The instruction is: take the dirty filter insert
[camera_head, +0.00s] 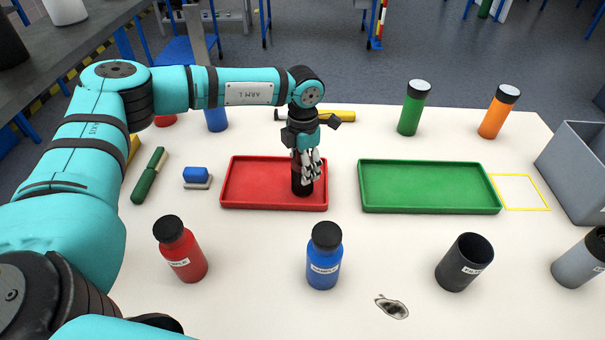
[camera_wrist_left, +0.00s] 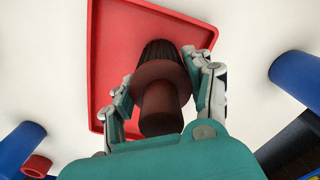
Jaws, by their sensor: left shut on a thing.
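The dirty filter insert (camera_head: 301,187) is a dark cylinder at the right part of the red tray (camera_head: 245,184). In the left wrist view the insert (camera_wrist_left: 160,92) shows a reddish-brown stem, a wider collar and a dark ribbed part beyond. My left gripper (camera_head: 307,170) points down over the tray and is shut on the insert, with its fingers (camera_wrist_left: 163,98) on both sides. The insert looks upright; I cannot tell whether it touches the tray floor. An open dark cup (camera_head: 452,272) with a partly readable label stands front right. My right gripper is not in view.
A green tray (camera_head: 430,208) lies empty beside the red one. Red (camera_head: 186,262) and blue (camera_head: 323,268) bottles stand in front. Green (camera_head: 410,115) and orange (camera_head: 493,120) bottles stand behind. A grey bin (camera_head: 578,185) is at the right. A dark stain (camera_head: 392,307) marks the front.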

